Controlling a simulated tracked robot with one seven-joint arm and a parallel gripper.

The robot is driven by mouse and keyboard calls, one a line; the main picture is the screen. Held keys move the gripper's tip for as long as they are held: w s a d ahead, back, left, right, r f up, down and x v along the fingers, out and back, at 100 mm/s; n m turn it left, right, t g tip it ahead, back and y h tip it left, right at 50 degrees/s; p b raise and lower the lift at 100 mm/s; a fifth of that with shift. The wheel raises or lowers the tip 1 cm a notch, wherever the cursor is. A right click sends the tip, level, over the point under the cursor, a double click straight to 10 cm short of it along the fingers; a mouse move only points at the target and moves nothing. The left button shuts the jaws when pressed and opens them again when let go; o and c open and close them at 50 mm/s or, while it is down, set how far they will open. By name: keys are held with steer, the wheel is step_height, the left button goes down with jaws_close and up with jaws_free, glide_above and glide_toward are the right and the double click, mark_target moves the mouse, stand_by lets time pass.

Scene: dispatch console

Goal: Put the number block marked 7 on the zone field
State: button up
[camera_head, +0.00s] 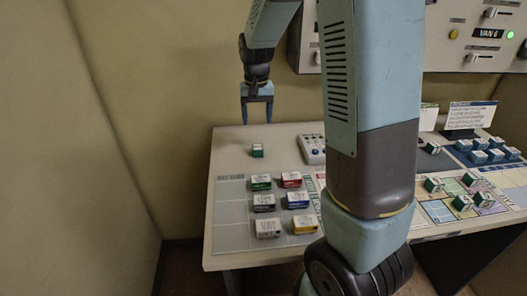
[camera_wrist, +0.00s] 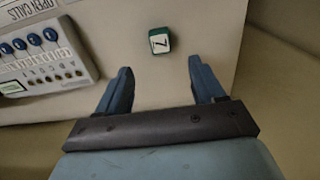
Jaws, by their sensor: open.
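The number block marked 7 (camera_wrist: 159,41) is a small white-topped cube with green sides. It stands alone on the pale console top, and in the head view the same green block (camera_head: 257,151) is near the back left. My gripper (camera_head: 258,114) hangs above and behind it, fingers down, open and empty. In the wrist view the two blue fingers of my gripper (camera_wrist: 159,80) are spread, with the block beyond the tips and between their lines. The zone field is not clearly identifiable; coloured fields (camera_head: 440,211) show at the right, partly hidden by my arm.
A panel with blue knobs (camera_wrist: 35,45) lies beside the block; it shows in the head view (camera_head: 312,149) too. Several coloured blocks (camera_head: 266,203) stand on a grid at the front left. More green blocks (camera_head: 462,202) and blue ones (camera_head: 479,157) are at the right. A wall rises behind.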

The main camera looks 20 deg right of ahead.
mark_target(258, 147)
step_height(258, 147, down, 8)
steer(key=shift+r, duration=0.15)
steer(key=shift+w+d+f, duration=0.1)
steer(key=shift+w+f, duration=0.05)
steer(key=shift+f, duration=2.4)
steer(key=c, duration=1.1)
